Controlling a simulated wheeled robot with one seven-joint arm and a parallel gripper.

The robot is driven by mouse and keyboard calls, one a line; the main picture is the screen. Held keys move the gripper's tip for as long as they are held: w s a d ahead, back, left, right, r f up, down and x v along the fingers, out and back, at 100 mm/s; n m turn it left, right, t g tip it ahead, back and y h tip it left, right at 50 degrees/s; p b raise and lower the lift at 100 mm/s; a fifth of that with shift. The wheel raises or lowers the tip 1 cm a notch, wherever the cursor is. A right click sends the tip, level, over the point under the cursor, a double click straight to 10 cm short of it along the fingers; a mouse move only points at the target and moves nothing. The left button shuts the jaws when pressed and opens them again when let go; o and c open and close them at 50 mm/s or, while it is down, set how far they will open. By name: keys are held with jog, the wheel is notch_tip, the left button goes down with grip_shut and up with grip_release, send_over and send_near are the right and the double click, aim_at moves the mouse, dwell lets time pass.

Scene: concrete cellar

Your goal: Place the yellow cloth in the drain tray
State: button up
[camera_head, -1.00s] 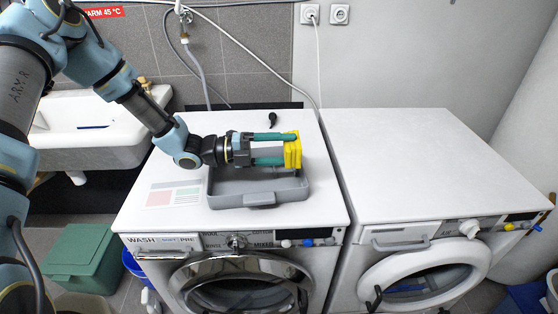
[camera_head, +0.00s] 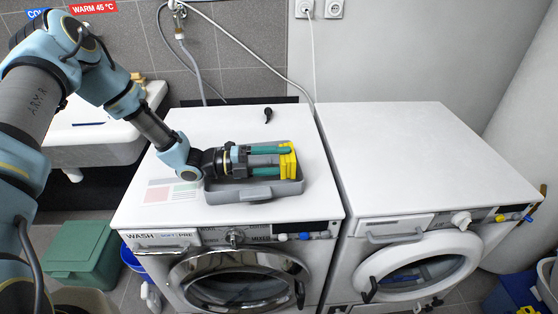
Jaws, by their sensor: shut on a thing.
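The yellow cloth (camera_head: 288,161) is held between the two green fingertips of my gripper (camera_head: 286,160). My gripper is shut on it and points to the right. The grey drain tray (camera_head: 256,191) lies on top of the left washing machine. The cloth is over the right part of the tray, low and close to it. I cannot tell whether the cloth touches the tray floor. My gripper and fingers hide much of the tray's inside.
A small black object (camera_head: 268,115) lies behind the tray on the left washing machine (camera_head: 165,140). A printed sheet (camera_head: 172,192) lies left of the tray. The right machine's top (camera_head: 420,155) is clear. A sink (camera_head: 95,140) stands at the left.

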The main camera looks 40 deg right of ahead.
jog(key=shift+s+a+f, duration=0.1)
jog(key=shift+f, duration=0.4)
jog(key=o, duration=1.2)
jog(key=shift+a+f, duration=0.1)
jog(key=shift+f, duration=0.1)
jog(key=shift+c, duration=0.2)
jog(key=shift+r, duration=0.45)
jog(key=v, duration=0.2)
jog(key=p+v, duration=0.1)
jog(key=v, duration=0.4)
jog(key=shift+w+r, duration=0.25)
jog(key=shift+r, duration=0.1)
